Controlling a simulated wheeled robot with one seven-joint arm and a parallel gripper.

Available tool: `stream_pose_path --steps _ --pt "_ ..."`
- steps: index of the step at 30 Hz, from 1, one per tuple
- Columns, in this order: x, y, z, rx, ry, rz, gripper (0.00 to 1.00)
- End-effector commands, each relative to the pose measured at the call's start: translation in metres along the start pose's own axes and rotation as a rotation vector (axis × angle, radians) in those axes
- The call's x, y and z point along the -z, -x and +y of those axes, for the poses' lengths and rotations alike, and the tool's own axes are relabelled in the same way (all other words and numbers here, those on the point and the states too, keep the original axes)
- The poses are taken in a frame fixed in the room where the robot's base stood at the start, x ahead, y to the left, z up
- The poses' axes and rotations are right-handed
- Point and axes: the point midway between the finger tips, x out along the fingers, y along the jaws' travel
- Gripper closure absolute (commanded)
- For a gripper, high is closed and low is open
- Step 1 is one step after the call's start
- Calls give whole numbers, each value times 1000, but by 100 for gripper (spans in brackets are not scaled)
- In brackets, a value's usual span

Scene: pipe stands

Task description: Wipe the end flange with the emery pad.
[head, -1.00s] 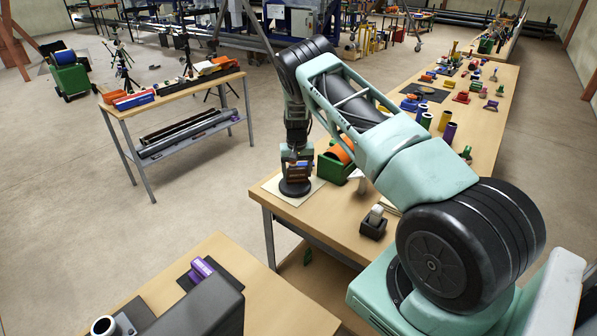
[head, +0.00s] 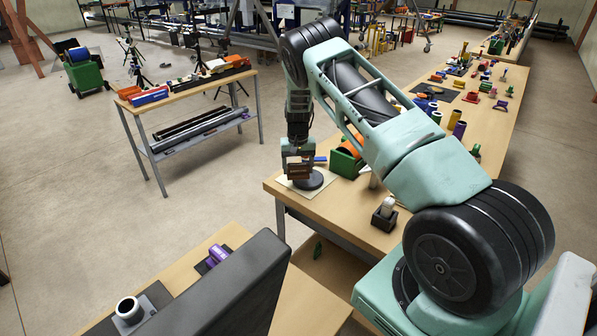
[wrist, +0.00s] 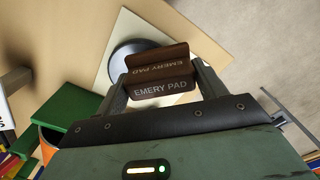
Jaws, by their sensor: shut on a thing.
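My gripper (head: 298,175) is over the near end of the long wooden table. It is shut on a brown block lettered EMERY PAD (wrist: 162,90), held between the two fingers in the wrist view. A dark round disc, seemingly the end flange (head: 313,181), lies flat on a cream sheet just right of and below the gripper. In the wrist view the disc (wrist: 127,50) shows beyond the pad, which hides part of it. I cannot tell whether the pad touches the disc.
A green bin (head: 343,164) with an orange roll stands close right of the disc. A black holder with a white item (head: 386,212) stands nearer me. The cream sheet (head: 327,178) lies by the table edge. Several coloured parts crowd the table farther back.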

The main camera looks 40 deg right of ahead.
Motion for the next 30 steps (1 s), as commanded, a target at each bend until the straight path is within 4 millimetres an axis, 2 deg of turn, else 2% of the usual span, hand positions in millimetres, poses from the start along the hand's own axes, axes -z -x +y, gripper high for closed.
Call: stream_pose_path --steps 15,30 --pt "-3 48 -2 0 3 -2 51" --pt "-3 52 -2 0 4 -2 51"
